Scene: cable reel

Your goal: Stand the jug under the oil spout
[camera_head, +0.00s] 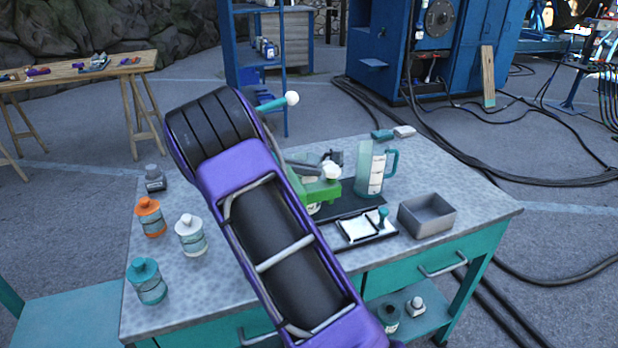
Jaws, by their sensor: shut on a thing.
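The jug (370,175) is a clear teal vessel with a pale label and a handle on its right side. It stands upright towards the back right of the workbench. A green device (319,193) with a white-knobbed lever (331,172) sits to its left, partly behind my purple arm. A second, teal lever with a white knob (292,98) sticks out behind the arm. I cannot make out the oil spout. My gripper is not clearly visible, as my arm covers that area. Dark parts above the green device cannot be told apart, and no hold on the jug shows.
The workbench (470,203) holds a grey open bin (427,216), a stamp tray (362,230) and several bottles, such as an orange one (149,218), at left. Teal drawers and a lower shelf are below. Cables (530,175) lie on the floor behind.

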